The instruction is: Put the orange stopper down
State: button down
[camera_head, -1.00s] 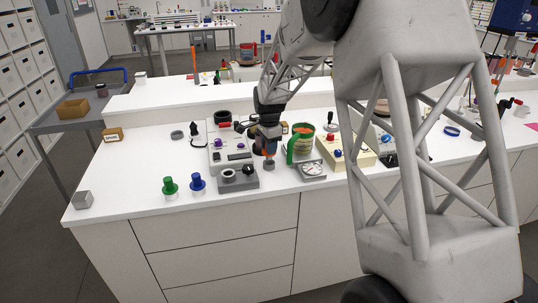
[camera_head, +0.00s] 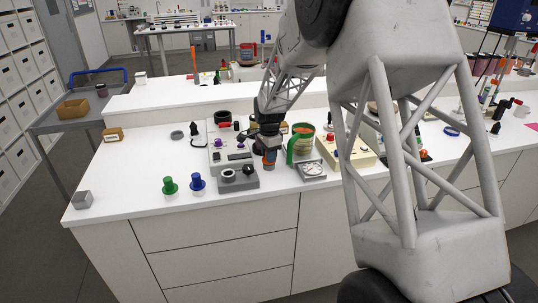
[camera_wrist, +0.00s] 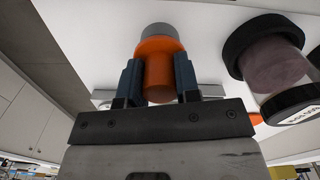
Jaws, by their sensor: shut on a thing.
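The orange stopper (camera_wrist: 158,72) shows in the wrist view between the two blue fingers of my gripper (camera_wrist: 160,78), which is shut on it. It has a wide orange rim and a grey end (camera_wrist: 160,31) pointing away from the gripper. In the head view the stopper (camera_head: 269,164) is a small orange spot under my gripper (camera_head: 268,153), low over the white bench (camera_head: 235,203). It is just right of a grey block with round fittings. I cannot tell whether its end touches the bench.
A green stopper (camera_head: 169,186) and a blue stopper (camera_head: 197,183) stand to the left. The grey block (camera_head: 238,181) is close on the left, a dial scale (camera_head: 312,170) on the right. A dark-lidded jar (camera_wrist: 275,70) is near in the wrist view. The front bench strip is clear.

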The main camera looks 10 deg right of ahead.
jog(key=shift+f, duration=0.1)
jog(key=c, duration=0.8)
grip_release()
notch_tip(320, 180, up, 12)
jog(key=shift+r, duration=0.15)
dwell(0.5)
